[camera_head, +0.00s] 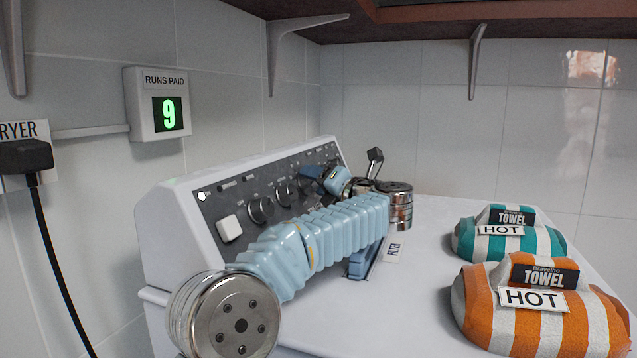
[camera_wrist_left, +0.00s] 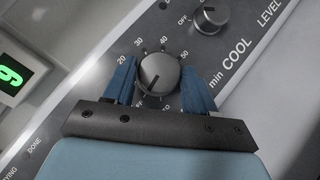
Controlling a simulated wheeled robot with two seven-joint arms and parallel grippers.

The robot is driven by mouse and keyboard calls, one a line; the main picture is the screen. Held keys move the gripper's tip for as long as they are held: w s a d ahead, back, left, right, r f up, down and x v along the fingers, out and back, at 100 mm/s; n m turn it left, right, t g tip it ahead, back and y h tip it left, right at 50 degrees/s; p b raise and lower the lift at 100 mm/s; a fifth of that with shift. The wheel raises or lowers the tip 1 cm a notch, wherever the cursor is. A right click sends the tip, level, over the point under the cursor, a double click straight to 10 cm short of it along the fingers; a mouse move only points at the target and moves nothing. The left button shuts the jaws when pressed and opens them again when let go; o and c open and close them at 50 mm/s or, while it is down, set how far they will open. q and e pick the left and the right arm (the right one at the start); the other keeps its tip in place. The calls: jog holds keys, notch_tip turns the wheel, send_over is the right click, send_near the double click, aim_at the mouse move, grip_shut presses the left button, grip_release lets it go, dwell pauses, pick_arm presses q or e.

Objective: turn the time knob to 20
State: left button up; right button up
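The time knob (camera_wrist_left: 158,75) is a round grey dial in the left wrist view, with 20, 30, 40 and 50 printed around its upper side. My left gripper (camera_wrist_left: 159,63) is open, with one blue finger on each side of the knob. The fingers are very close to its sides; I cannot tell whether they touch it. In the head view my left gripper (camera_head: 310,172) is at the sloped control panel (camera_head: 238,198), partly hiding the knobs there. My right gripper is not in view.
A COOL knob (camera_wrist_left: 208,18) sits beside the time knob. A white switch (camera_head: 229,228) is at the panel's near end. Orange-striped (camera_head: 540,325) and teal-striped (camera_head: 470,240) towels lie at right on the white top. A wall display (camera_head: 168,113) reads 9.

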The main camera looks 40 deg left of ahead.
pick_arm(q)
jog(key=c, duration=0.5)
jog(key=shift+r+m, duration=0.1)
jog(key=shift+m, duration=0.2)
jog(key=shift+s+a+r+m+t+h+p, duration=0.1)
jog(key=shift+m+t+h, duration=0.15)
jog(key=shift+m+h, duration=0.65)
jog(key=shift+w+d+r+m+t+h+p, duration=0.1)
jog(key=shift+m+t+h+p, duration=0.1)
jog(key=shift+m+h, duration=0.75)
jog(key=shift+s+a+m+t+h+p, duration=0.1)
jog(key=shift+m+t+h, duration=0.25)
jog(key=shift+m, duration=1)
jog(key=o, duration=1)
